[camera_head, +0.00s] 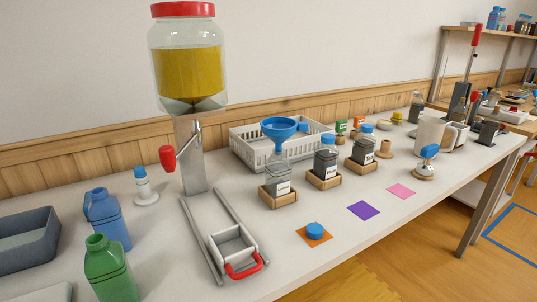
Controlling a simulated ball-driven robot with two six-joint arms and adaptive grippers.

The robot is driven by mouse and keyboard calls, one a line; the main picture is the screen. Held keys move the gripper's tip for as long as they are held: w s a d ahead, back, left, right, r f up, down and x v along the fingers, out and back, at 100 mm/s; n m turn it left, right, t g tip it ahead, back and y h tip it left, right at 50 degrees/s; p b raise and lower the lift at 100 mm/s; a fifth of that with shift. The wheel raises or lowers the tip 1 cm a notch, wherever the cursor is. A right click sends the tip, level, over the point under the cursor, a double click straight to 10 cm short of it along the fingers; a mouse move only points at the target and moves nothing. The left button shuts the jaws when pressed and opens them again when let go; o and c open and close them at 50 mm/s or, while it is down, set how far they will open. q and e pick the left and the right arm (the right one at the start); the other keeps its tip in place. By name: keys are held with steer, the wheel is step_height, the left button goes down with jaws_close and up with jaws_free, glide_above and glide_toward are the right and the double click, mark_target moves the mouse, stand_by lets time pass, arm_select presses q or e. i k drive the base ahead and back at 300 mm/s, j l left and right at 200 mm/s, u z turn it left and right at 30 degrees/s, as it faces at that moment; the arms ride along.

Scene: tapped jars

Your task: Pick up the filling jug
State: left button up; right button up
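No single vessel is marked as the filling jug. A blue jug (107,222) with a side handle stands upright on the table at the left. A green jug (108,268) stands in front of it, nearer the lower edge. A pale, pitcher-like vessel (430,135) stands far off at the right end of the table. Neither of my grippers shows in the head view.
A large dispenser (188,75) with yellow contents and a red lever stands above a railed carriage (233,245). Several jars stand in wooden holders, one under a blue funnel (282,128). A grey bin (45,238) is left.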

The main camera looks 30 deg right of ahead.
mark_target(431, 130)
steer(key=z, duration=1.85)
